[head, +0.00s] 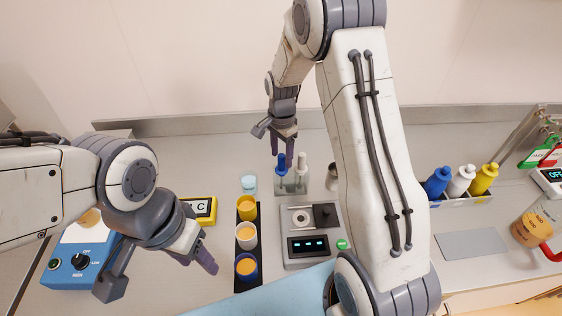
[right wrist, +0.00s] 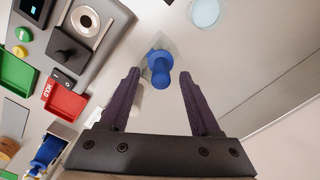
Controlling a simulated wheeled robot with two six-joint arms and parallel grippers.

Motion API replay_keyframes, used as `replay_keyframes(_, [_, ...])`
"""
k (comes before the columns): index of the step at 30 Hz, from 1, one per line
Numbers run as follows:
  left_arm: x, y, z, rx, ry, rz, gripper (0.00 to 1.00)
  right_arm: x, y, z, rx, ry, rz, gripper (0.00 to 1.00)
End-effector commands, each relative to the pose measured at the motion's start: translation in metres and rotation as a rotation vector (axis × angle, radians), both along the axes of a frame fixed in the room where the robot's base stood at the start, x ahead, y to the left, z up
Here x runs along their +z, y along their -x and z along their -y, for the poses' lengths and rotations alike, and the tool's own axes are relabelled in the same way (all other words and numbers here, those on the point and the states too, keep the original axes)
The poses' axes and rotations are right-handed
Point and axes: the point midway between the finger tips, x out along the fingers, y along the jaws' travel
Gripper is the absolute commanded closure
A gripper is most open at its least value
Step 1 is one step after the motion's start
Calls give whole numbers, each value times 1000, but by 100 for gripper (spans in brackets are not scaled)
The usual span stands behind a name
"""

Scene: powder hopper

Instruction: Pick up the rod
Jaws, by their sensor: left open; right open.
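A rod with a blue handle (head: 281,168) and one with a white handle (head: 301,166) stand upright in a clear holder (head: 291,187) on the counter. I cannot tell from the pictures which of them the task's rod is. My right gripper (head: 283,150) is open, pointing down just above the blue handle. In the right wrist view the blue handle (right wrist: 160,70) shows between the two open fingers, with no visible grip. The white handle is partly hidden behind the left finger there. My left gripper (head: 160,274) is open and empty at the front left.
A balance-like device (head: 311,262) stands right in front of the holder. A black strip with several filled cups (head: 247,208) lies left of it, with a clear dish (head: 249,183) behind. A blue dial unit (head: 75,262) is far left. Bottles (head: 460,180) stand at the right.

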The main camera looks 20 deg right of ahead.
Motion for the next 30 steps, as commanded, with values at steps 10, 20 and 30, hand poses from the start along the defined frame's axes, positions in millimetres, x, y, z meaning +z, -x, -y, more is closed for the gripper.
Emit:
replay_keyframes(10, [5,0,0,-1,-1,-1,50,-16,-1,0,0,0,2,36])
replay_keyframes(20, [5,0,0,-1,-1,-1,50,-15,-1,0,0,0,2,100])
replay_keyframes(30, [3,0,0,0,0,0,50,-9,-2,0,0,0,6,100])
